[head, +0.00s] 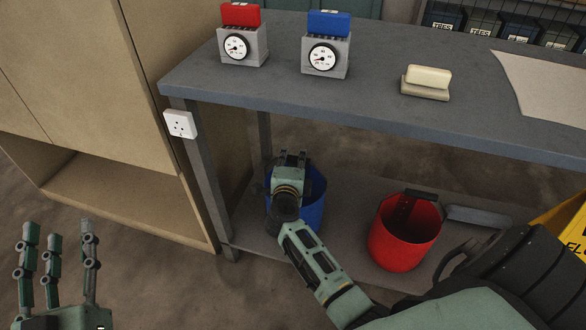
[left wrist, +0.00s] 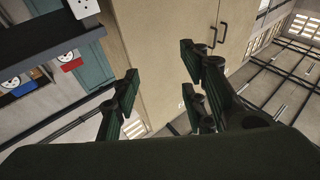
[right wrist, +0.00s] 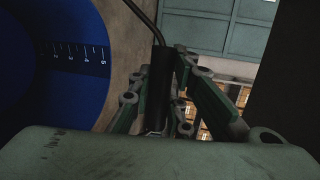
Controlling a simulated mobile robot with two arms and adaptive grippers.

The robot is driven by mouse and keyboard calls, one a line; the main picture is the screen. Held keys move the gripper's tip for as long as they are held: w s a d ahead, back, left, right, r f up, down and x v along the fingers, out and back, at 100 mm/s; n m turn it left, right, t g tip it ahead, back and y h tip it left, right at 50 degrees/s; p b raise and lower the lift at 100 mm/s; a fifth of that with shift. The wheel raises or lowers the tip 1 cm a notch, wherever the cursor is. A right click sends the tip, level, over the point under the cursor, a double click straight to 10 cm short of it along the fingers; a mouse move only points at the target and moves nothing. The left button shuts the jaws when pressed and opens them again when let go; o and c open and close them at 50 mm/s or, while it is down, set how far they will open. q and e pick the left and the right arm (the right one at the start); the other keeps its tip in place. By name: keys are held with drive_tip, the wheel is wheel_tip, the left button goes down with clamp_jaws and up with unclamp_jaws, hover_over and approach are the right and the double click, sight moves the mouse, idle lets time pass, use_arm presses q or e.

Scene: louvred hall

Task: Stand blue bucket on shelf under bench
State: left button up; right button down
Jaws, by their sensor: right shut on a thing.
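The blue bucket (head: 314,200) is at the lower shelf under the grey bench, left of the red bucket. In the right wrist view the blue bucket (right wrist: 45,85) fills the left side and shows a dark strip with numbers. My right gripper (head: 290,160) is in front of the blue bucket and hides part of it. It is shut on the bucket's black handle grip (right wrist: 160,85). I cannot tell whether the bucket's base touches the shelf (head: 350,195). My left gripper (head: 58,245) is open and empty at lower left, away from the bench.
The red bucket (head: 400,240) stands on the shelf to the right. The bench top (head: 380,80) overhangs the buckets, with a bench leg (head: 205,180) at left. A yellow sign (head: 572,225) is at the right edge. A wooden cabinet (head: 90,90) stands left.

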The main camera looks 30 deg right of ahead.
use_arm(q)
drive_tip(key=s+r+t+h+b, duration=0.2)
drive_tip(key=s+r+t, duration=0.4)
drive_tip(key=r, duration=0.4)
drive_tip(key=shift+s+a+t+h, duration=0.25)
drive_tip(key=shift+s+t+h, duration=0.05)
drive_tip(key=shift+h, duration=0.1)
use_arm(e)
wheel_tip(320, 180, down, 3)
drive_tip(key=shift+f, duration=0.1)
